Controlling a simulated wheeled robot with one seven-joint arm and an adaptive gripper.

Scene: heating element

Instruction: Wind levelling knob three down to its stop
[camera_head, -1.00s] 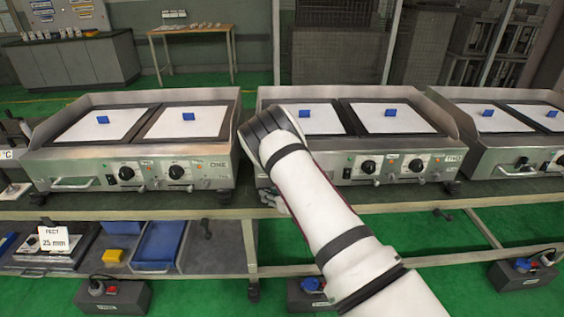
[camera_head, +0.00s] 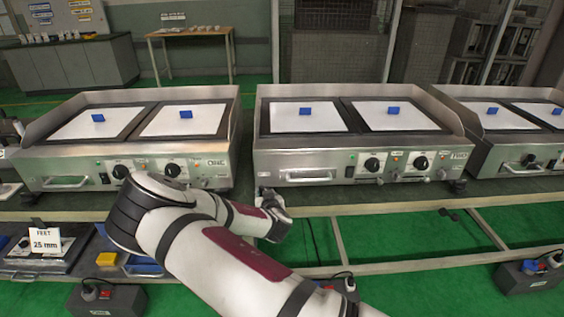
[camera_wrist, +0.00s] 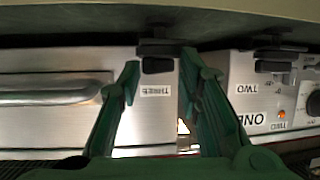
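In the wrist view, which is upside down, a black levelling knob (camera_wrist: 157,66) sits beside an inverted label reading THREE (camera_wrist: 156,91), on the front of a steel griddle. My gripper (camera_wrist: 161,66) has two green fingers spread apart, one on each side of the knob in the picture, with a visible gap to it. I cannot tell how far in depth the fingertips are from the knob. In the head view my gripper (camera_head: 273,212) is low at the left front corner of griddle TWO (camera_head: 290,160); the knob is not clearly visible there.
Griddle ONE (camera_head: 215,172) stands left of the corner, its foot labelled TWO (camera_wrist: 250,89) in the wrist view. A drawer handle (camera_wrist: 55,92) is on the other side of the knob. The bench edge (camera_head: 330,209) runs under the griddles. A yellow block (camera_head: 107,259) lies on the lower shelf.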

